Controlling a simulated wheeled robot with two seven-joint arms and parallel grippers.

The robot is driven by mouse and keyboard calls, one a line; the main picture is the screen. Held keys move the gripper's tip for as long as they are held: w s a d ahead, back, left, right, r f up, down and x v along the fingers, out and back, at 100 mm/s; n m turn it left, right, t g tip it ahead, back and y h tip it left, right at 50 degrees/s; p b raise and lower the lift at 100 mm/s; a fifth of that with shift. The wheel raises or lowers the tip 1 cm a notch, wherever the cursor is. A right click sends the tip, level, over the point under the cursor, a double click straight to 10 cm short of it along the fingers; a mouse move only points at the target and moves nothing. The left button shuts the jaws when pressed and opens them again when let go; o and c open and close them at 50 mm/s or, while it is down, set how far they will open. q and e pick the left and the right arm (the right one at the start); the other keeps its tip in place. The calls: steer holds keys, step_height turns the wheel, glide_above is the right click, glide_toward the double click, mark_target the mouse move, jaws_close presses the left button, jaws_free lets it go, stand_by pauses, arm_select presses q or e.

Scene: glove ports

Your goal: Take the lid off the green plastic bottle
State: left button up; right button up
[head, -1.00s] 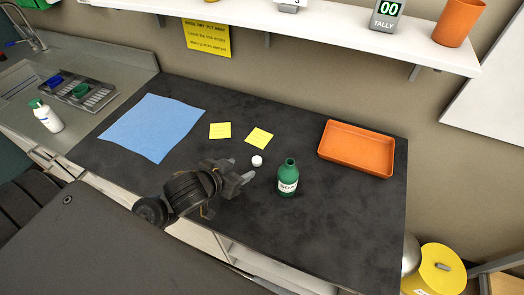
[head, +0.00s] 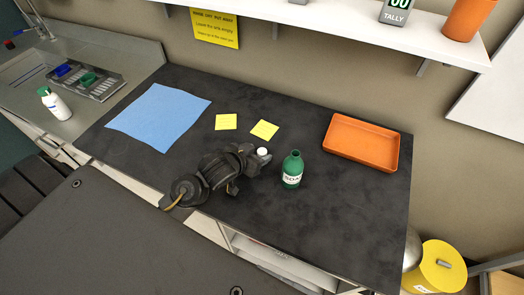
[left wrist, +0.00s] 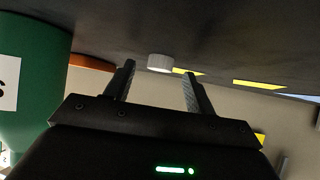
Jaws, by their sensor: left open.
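The green bottle (head: 292,172) with a white label stands upright on the dark counter, its neck bare. A small white lid (head: 262,151) is on the counter just left of the bottle, apart from it. My left gripper (head: 255,158) is low over the counter, its fingers pointing at the lid. In the left wrist view the gripper (left wrist: 159,70) is open and empty, with the lid (left wrist: 158,62) just beyond and between the fingertips. The bottle (left wrist: 30,90) fills the left side there. My right gripper is not in view.
An orange tray (head: 360,143) sits at the right of the counter. Two yellow notes (head: 264,130) and a blue cloth (head: 158,115) lie at the back and left. A white bottle (head: 55,104) stands by the sink. The counter's front right is clear.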

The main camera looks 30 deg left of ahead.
arm_select(q)
steer(key=shift+w+d+f, duration=0.1)
steer(key=shift+w+f, duration=0.25)
steer(key=shift+w, duration=0.2)
steer(key=c, duration=1.1)
steer(key=shift+r, duration=0.1)
